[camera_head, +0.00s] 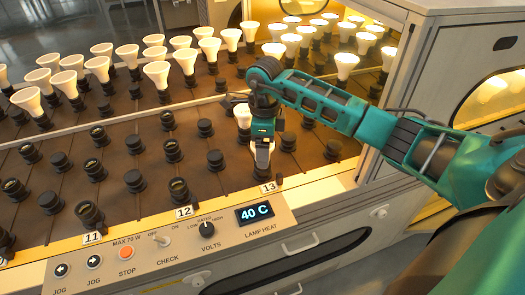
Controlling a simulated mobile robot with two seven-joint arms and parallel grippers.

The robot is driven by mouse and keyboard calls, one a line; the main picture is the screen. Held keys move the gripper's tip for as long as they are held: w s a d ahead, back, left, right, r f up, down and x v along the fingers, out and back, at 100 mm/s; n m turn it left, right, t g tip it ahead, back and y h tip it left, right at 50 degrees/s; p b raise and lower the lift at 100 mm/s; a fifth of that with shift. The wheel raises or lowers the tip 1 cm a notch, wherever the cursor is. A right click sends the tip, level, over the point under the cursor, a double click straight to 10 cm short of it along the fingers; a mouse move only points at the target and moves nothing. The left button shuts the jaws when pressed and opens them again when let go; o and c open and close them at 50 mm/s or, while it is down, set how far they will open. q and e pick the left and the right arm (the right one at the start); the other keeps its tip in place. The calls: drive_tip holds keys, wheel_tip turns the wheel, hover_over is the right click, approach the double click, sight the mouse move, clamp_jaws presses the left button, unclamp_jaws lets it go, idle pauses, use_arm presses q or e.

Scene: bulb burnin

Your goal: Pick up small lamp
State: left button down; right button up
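Several white cone-shaped lamps stand upright in dark sockets on the rack. One lamp (243,115) stands apart from the far rows, close to my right gripper and partly hidden by it. My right gripper (262,165) points down over the near sockets of the column marked 13, in front of that lamp. Its grey fingers appear close together, but I cannot tell whether they are open, shut or holding anything. My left gripper is not in view.
Empty dark sockets (134,181) fill the near part of the rack. Lamps at the back right glow (346,62) inside a cabinet opening. A control panel (170,250) with knobs and a 40 C display (255,213) runs along the front. A grey cabinet (455,60) stands at right.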

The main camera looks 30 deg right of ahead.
drive_tip(key=c, duration=0.8)
drive_tip(key=shift+r, duration=0.15)
drive_tip(key=shift+c, duration=0.2)
